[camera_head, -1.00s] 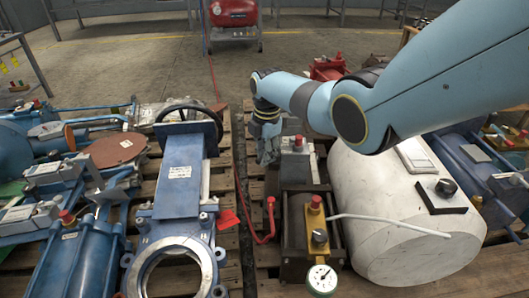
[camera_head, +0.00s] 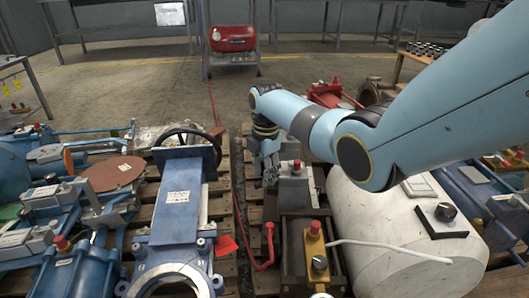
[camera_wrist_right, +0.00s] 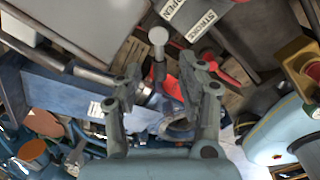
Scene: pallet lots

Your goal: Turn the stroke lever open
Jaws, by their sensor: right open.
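My right gripper (camera_head: 270,180) points down beside a dark block unit with a red knob, near the middle pallets. In the right wrist view it is open (camera_wrist_right: 160,85), its two grey fingers spread apart. A lever with a pale round knob (camera_wrist_right: 158,36) and a thin stem stands between and beyond the fingertips; I see no finger touching it. White labels reading "OPEN" (camera_wrist_right: 176,8) and "STROKE" (camera_wrist_right: 201,25) lie close to the knob. In the head view the lever cannot be made out behind the gripper. My left gripper is not in view.
A blue gate valve (camera_head: 175,205) with a black handwheel stands to the left. A white cylinder (camera_head: 385,240) lies to the right, under my right arm. A red bent handle (camera_head: 269,245) and a yellow fitting (camera_head: 314,245) stand in front. Open floor lies behind the pallets.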

